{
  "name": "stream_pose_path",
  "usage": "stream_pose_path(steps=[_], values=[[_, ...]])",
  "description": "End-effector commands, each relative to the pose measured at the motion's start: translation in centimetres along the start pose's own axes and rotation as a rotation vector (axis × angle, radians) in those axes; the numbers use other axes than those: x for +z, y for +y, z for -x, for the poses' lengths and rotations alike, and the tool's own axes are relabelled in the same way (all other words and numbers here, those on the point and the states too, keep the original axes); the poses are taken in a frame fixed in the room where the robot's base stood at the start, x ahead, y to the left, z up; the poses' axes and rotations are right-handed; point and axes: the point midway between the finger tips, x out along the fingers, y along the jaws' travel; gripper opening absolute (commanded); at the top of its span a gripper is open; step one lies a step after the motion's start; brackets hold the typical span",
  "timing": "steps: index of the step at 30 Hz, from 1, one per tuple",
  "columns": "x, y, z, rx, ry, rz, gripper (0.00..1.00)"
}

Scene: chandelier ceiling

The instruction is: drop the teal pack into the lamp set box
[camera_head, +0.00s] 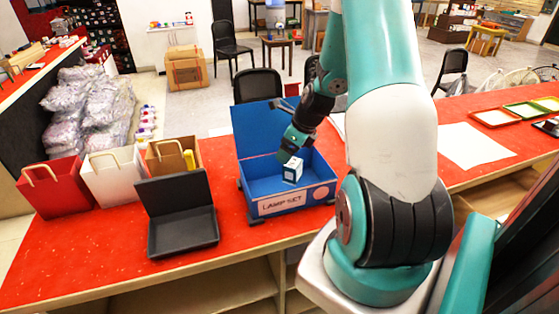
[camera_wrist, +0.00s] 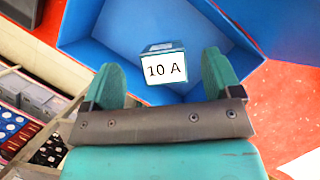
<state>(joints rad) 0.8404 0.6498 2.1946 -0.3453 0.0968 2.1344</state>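The blue lamp set box (camera_head: 264,207) stands open on the red counter, with its lid raised at the back left and a "LAMP SET" label on its front. The small pack (camera_head: 292,171), with white sides, is inside the box outline, below my gripper (camera_head: 287,154). In the wrist view the pack (camera_wrist: 164,66) shows a teal top edge and a white face reading "10 A". My gripper's two teal fingers (camera_wrist: 162,70) are spread, with a gap on both sides of the pack. I cannot tell whether the pack touches the box floor.
An open black case (camera_head: 182,232) stands left of the box. Red (camera_head: 53,188), white (camera_head: 113,178) and brown (camera_head: 172,156) bags stand farther left. White paper (camera_head: 472,146) and trays (camera_head: 495,118) lie to the right. The counter in front of the box is clear.

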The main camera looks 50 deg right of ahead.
Motion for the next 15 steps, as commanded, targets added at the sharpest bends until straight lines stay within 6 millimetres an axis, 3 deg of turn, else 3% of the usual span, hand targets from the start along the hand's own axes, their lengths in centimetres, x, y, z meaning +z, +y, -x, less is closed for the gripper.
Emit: stream_pose_path(steps=[10,15], values=[[0.0,0.0,0.3,-0.001,0.000,0.000,0.89],[0.0,-0.1,2.4,-0.005,-0.002,0.000,0.89]])
